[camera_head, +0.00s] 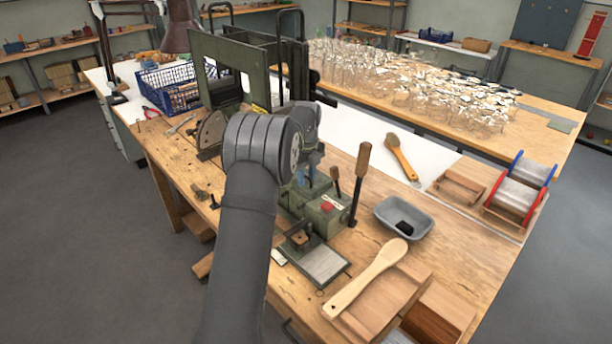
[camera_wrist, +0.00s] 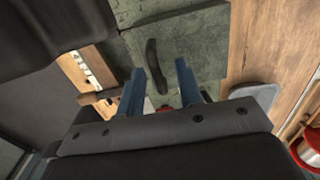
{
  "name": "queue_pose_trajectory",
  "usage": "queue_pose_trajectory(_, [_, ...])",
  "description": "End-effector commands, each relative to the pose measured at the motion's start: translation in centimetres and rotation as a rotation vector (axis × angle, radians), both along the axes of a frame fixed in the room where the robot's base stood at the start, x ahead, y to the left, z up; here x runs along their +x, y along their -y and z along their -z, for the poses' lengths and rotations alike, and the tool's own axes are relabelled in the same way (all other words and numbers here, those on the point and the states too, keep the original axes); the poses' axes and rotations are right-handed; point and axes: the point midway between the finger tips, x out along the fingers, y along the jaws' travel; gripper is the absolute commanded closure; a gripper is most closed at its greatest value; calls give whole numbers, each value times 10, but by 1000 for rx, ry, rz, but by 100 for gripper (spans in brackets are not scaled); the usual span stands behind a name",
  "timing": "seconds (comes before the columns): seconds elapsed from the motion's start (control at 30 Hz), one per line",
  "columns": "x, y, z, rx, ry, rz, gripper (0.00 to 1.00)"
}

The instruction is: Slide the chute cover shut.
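A green plate (camera_wrist: 192,40) with a dark curved handle (camera_wrist: 155,66) lies ahead of my gripper in the wrist view; it looks like the chute cover, but I cannot be sure. My gripper (camera_wrist: 160,68) has its two blue fingers apart, with the handle showing between and beyond the tips. I cannot tell how far the tips are from it, and nothing is held. In the head view my gripper (camera_head: 306,176) is partly hidden behind my arm, above the green machine (camera_head: 322,214) with a red patch on its box. The cover is not clear in that view.
A grey tray (camera_head: 404,217) with a black block, a wooden paddle (camera_head: 366,279) and a brush (camera_head: 402,158) lie on the bench. A tall green frame (camera_head: 228,54) stands at the back left.

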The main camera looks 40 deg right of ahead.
Motion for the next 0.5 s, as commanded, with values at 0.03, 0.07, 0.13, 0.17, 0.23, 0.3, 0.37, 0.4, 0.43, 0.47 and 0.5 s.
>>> queue_pose_trajectory(0.03, [0,1,5,0,0,11,67])
queue_pose_trajectory(0.07, [0,1,4,0,0,11,67])
queue_pose_trajectory(0.13, [1,1,3,0,0,10,67])
queue_pose_trajectory(0.17, [1,1,1,0,0,9,67])
queue_pose_trajectory(0.23, [2,0,-5,0,1,8,67])
queue_pose_trajectory(0.3, [3,0,-11,-1,2,6,67])
queue_pose_trajectory(0.37, [3,0,-17,-2,3,5,67])
queue_pose_trajectory(0.4, [3,-1,-20,-1,3,4,67])
queue_pose_trajectory(0.43, [3,-1,-23,-1,3,3,67])
queue_pose_trajectory(0.47, [3,-1,-26,-1,3,3,67])
queue_pose_trajectory(0.5, [3,-1,-29,-1,3,3,67])
